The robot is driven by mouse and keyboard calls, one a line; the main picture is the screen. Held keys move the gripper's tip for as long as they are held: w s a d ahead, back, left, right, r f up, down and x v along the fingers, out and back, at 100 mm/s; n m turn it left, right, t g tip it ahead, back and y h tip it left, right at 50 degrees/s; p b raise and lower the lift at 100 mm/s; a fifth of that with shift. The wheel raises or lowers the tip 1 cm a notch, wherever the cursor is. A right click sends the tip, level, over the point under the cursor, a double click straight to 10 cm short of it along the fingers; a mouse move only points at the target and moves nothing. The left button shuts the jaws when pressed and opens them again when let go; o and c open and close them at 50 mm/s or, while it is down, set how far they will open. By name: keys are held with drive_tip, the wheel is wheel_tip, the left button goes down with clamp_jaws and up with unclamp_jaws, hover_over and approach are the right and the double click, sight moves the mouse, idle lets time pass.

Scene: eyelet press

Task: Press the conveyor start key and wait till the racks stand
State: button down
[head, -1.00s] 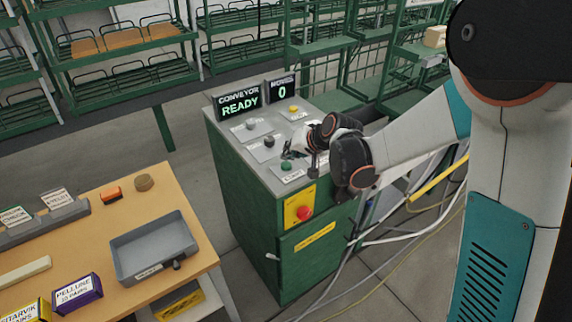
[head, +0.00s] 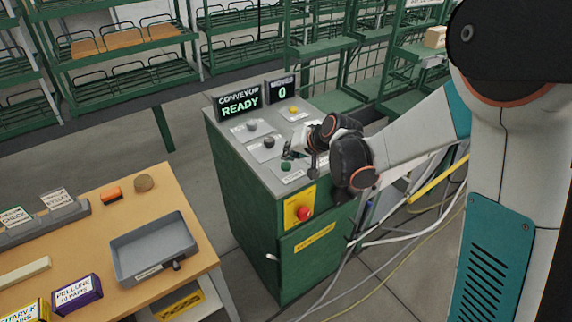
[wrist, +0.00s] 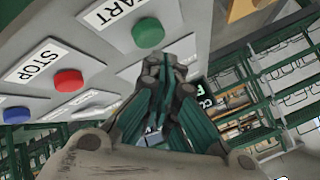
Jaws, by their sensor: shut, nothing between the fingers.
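The green conveyor start key (wrist: 148,33), labelled START, is round and sits on the grey panel top in the wrist view. In the head view the green key (head: 286,165) is at the front of the console. My gripper (wrist: 170,66) is shut and empty, with its fingertips close beside the green key; I see no contact. In the head view my gripper (head: 290,152) hangs just above the console top by that key. The console display (head: 240,101) reads CONVEYOR READY, and a second display (head: 283,91) reads 0. The racks (head: 125,55) stand behind the console.
A red STOP key (wrist: 68,80) and a blue key (wrist: 17,114) lie near the green one. A red emergency button (head: 304,213) is on the console front. A wooden table (head: 105,235) with a grey tray (head: 122,265) stands left. Cables run on the floor at right.

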drive_tip(key=shift+f+b, duration=0.35)
drive_tip(key=shift+f, duration=0.1)
